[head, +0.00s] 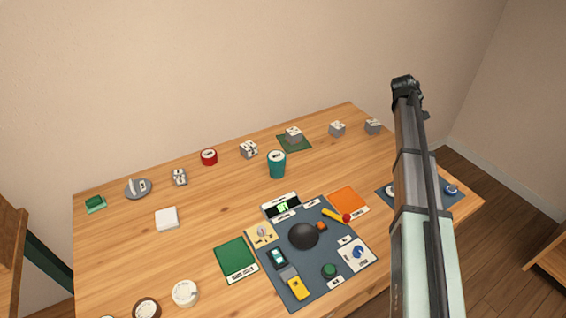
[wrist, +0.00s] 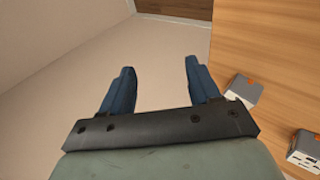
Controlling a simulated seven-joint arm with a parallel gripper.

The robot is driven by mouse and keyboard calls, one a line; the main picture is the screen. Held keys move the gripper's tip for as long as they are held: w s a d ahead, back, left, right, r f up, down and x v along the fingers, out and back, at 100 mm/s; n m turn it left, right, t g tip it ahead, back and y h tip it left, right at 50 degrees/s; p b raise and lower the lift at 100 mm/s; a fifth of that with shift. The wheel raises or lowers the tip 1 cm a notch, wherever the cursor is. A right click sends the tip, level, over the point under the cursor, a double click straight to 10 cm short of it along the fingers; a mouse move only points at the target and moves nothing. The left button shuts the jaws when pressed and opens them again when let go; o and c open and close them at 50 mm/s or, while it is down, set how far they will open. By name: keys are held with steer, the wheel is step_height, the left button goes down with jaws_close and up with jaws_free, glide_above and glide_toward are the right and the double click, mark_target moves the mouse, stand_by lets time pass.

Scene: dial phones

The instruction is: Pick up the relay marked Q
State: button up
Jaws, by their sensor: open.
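Several small grey block-like relays stand along the back of the wooden table: one (head: 373,126) at the far right, one (head: 337,128) left of it, one (head: 293,134) on a green mat, and one (head: 249,149) further left. Their markings are too small to read, so I cannot tell which is Q. The wrist view shows two grey blocks, one (wrist: 243,90) near the table edge and one (wrist: 303,148) at lower right. My gripper (wrist: 160,68) is open and empty, its blue fingers apart, pointing past the table edge at bare wall and floor.
A slate-blue board (head: 328,262) with a dark dome, buttons and a display fills the table's front middle. A teal cup (head: 277,164) stands behind it. A red round object (head: 209,157) is at the back. My arm covers part of the table's right side.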

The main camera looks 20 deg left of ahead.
steer(key=s+a+n+g+y, duration=0.1)
steer(key=s+a+n, duration=0.1)
steer(key=a, duration=1.1)
steer(key=s+a+n+y, duration=0.2)
steer(key=s+a, duration=0.1)
steer(key=a, duration=1)
step_height(320, 180, up, 3)
steer(key=n+g+y, duration=0.2)
steer(key=n+g, duration=0.4)
steer(key=n, duration=0.5)
glide_above(176, 172)
step_height(176, 172, down, 14)
steer(key=shift+s+r, duration=0.1)
steer(key=shift+r, duration=0.1)
steer(key=c, duration=1.1)
